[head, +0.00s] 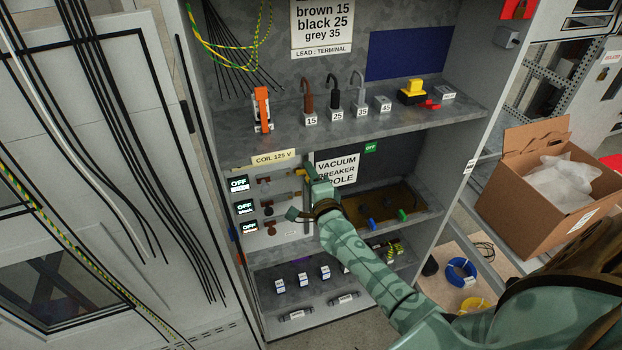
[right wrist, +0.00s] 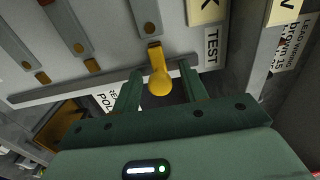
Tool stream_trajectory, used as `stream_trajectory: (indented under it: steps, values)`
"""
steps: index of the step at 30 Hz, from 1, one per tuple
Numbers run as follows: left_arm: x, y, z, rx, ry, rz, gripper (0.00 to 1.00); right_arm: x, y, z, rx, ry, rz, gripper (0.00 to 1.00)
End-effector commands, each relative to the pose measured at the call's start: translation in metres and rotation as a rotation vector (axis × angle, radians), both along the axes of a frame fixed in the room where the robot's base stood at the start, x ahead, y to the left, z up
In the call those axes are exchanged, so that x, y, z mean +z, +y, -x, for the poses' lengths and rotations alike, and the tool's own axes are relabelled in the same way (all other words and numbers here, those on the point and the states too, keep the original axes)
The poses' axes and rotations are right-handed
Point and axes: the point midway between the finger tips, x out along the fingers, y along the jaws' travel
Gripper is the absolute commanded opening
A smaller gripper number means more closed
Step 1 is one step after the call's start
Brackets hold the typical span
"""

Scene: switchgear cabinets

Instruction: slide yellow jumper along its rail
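The yellow jumper (right wrist: 159,78) hangs at the lower end of a short grey rail (right wrist: 143,14) in the right wrist view. A brown stud sits on the rail just above it. In the head view the jumper (head: 301,172) is a small yellow spot by the panel's right edge. My right gripper (right wrist: 160,84) is open, with one green finger on each side of the jumper's rounded end. Gaps show between fingers and jumper. In the head view the right gripper (head: 309,191) is at the panel's right edge, its fingers partly hidden. My left gripper is not in view.
Two similar rails (right wrist: 66,24) with brown studs lie beside it. A grey bar (right wrist: 60,90) runs along the panel edge. Three OFF displays (head: 239,184) are at the panel's left. A shelf (head: 350,122) with terminals is above. A cardboard box (head: 525,190) stands to the right.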

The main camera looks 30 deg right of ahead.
Motion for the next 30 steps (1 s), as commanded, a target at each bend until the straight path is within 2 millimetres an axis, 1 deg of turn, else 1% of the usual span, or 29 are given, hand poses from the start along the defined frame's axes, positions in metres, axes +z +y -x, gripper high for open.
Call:
stream_trajectory:
  steps: [4,8,15,18,21,25,30]
  values:
    - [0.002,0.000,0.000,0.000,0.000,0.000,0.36,0.000,0.002,0.008,0.000,0.000,-0.001,0.43]
    - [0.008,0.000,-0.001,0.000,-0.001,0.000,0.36,0.001,0.007,0.031,0.001,0.002,-0.001,0.43]
    - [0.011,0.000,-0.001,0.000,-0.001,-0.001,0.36,-0.001,0.023,0.096,0.001,0.003,-0.001,0.43]
    - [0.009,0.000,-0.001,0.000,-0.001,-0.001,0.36,-0.002,0.028,0.119,0.000,0.003,-0.001,0.43]
    - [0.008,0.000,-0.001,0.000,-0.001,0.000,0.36,-0.001,0.033,0.138,0.000,0.002,0.001,0.43]
    - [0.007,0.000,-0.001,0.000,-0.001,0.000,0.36,-0.001,0.037,0.153,0.000,0.001,0.001,0.43]
    - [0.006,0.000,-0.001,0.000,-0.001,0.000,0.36,0.000,0.038,0.159,0.001,0.000,0.001,0.43]
